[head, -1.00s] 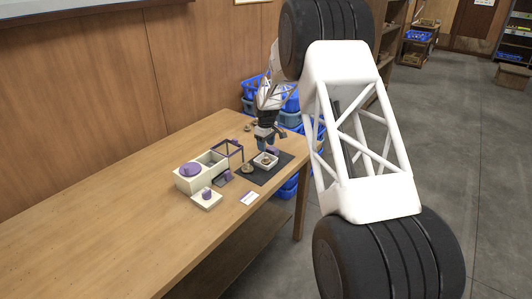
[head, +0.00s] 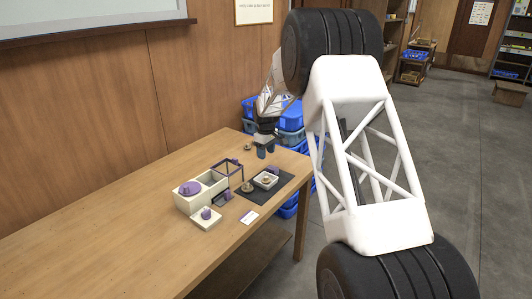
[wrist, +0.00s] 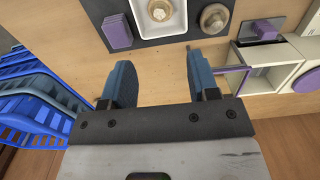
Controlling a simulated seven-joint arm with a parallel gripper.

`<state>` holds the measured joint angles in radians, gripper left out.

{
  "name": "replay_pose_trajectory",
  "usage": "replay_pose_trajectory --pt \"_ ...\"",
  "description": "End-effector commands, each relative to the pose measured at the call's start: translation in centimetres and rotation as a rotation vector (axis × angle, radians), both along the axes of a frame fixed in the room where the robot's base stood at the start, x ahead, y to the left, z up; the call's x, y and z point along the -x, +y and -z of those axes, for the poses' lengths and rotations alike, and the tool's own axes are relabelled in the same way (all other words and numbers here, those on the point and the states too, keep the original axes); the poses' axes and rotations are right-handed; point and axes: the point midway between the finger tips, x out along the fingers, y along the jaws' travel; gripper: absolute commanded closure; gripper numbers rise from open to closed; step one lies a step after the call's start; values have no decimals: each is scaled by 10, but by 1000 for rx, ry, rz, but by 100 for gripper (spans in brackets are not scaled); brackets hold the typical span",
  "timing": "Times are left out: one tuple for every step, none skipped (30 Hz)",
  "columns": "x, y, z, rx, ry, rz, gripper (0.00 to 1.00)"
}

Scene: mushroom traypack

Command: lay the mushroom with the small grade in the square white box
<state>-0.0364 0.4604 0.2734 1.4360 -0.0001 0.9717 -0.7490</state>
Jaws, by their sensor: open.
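The square white box (head: 262,185) sits on a dark mat. It also shows at the top of the wrist view (wrist: 140,28), cut off by the edge. A pale brown mushroom (wrist: 160,10) lies inside it. Another brown mushroom (head: 248,187) is on the mat beside the box, and shows right of it in the wrist view (wrist: 215,18). A further mushroom (head: 248,147) lies on the table farther back. I cannot read any grade. My gripper (head: 265,153) is open and empty, above the table beyond the box. Its two blue fingers are apart in the wrist view (wrist: 160,82).
A purple block (wrist: 117,31) is beside the box. A purple open frame (head: 228,168), a cream two-compartment box (head: 190,206) with a purple disc, and a cream block with a purple knob (head: 206,215) stand to the left. Blue crates (head: 289,120) stand past the table end.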

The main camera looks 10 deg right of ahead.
Motion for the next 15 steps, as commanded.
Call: replay_pose_trajectory --pt "0 0 0 0 0 0 45" --pt "0 0 0 0 0 0 45" --pt "0 0 0 0 0 0 45" --pt "0 0 0 0 0 0 45" --pt "0 0 0 0 0 0 45" --pt "0 0 0 0 0 0 45" --pt "0 0 0 0 0 0 45" --pt "0 0 0 0 0 0 45" --pt "0 0 -1 0 0 1 45" --pt "1 0 -1 0 -1 1 45" --pt "2 0 -2 0 -1 2 45" --pt "3 0 -5 0 -3 5 45" --pt "4 -1 -7 -1 -4 7 45" --pt "6 -1 -9 0 -4 9 45" --pt "9 -1 -13 0 -6 14 45"
